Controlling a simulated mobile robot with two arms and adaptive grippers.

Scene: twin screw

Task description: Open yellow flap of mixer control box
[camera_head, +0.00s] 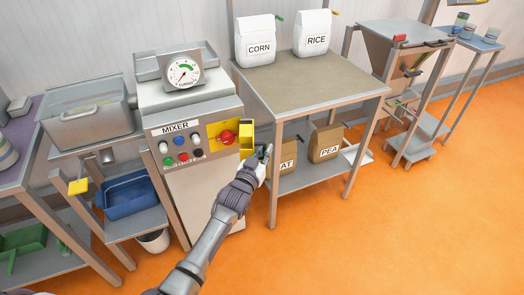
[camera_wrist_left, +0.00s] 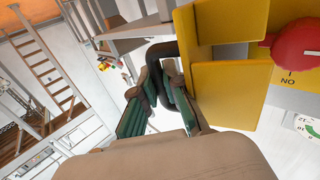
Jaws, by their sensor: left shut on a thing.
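The mixer control box (camera_head: 160,139) carries a red rotary switch (camera_head: 227,138) on a yellow plate. The yellow flap (camera_head: 247,134) stands out from the plate's right side, swung open, so the switch is uncovered. In the left wrist view the flap (camera_wrist_left: 222,97) is large at upper right, with the red switch (camera_wrist_left: 297,45) beyond it. My left gripper (camera_head: 264,152) is just right of the flap. In the wrist view my left gripper (camera_wrist_left: 160,100) has its green-padded fingers closed around the flap's dark curved handle (camera_wrist_left: 162,52). My right gripper is not in view.
A table (camera_head: 310,84) to the right of the mixer holds white CORN (camera_head: 256,40) and RICE (camera_head: 312,34) bags. Brown bags (camera_head: 326,143) stand on its lower shelf. A blue crate (camera_head: 128,195) is at left. The orange floor (camera_head: 400,220) is clear at the lower right.

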